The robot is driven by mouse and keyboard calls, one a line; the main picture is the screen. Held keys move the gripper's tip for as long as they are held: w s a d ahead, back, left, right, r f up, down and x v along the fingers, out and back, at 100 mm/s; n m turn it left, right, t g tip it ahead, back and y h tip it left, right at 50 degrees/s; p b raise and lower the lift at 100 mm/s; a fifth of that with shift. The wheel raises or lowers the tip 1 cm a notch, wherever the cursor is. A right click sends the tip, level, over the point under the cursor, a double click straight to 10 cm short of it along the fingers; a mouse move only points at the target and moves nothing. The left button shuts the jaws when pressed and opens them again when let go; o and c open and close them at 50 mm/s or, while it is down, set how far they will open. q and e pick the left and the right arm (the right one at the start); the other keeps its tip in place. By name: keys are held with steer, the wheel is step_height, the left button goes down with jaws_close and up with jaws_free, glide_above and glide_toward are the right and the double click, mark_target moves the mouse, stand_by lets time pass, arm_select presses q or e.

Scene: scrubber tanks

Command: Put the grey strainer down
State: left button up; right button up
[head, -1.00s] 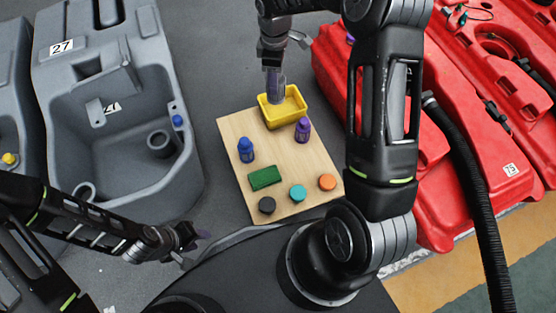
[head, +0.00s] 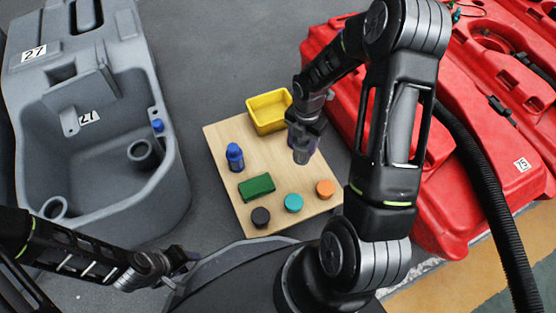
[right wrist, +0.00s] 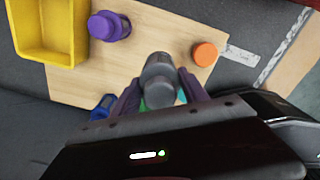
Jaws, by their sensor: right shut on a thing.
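The grey strainer (head: 302,150) is a small grey cylinder in my right gripper (head: 306,132). The gripper is shut on it, and the strainer points down over the right part of the wooden board (head: 222,150). In the right wrist view the strainer (right wrist: 158,78) sits between the purple fingers (right wrist: 160,92). I cannot tell whether it touches the board. My left gripper (head: 182,262) is low at the left, beside my base, away from the board. Its fingers are too small and partly hidden to read.
On the board are an empty-looking yellow tray (head: 268,112), a blue bottle (head: 235,157), a green block (head: 257,187), and black (head: 260,217), teal (head: 293,202) and orange (head: 325,189) discs. A purple bottle (right wrist: 108,25) stands near the strainer. Grey (head: 85,150) and red (head: 450,170) tanks flank the board.

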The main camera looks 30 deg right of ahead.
mark_target(302, 151)
steer(key=shift+f+b, duration=1)
steer(key=shift+f, duration=1.35)
step_height(302, 151, down, 4)
steer(key=shift+f+b, duration=0.2)
steer(key=shift+b, duration=1.05)
steer(key=shift+f, duration=0.25)
steer(key=shift+f, duration=0.1)
steer(key=shift+f, duration=0.15)
steer(key=o, duration=1.5)
steer(key=shift+o, duration=0.2)
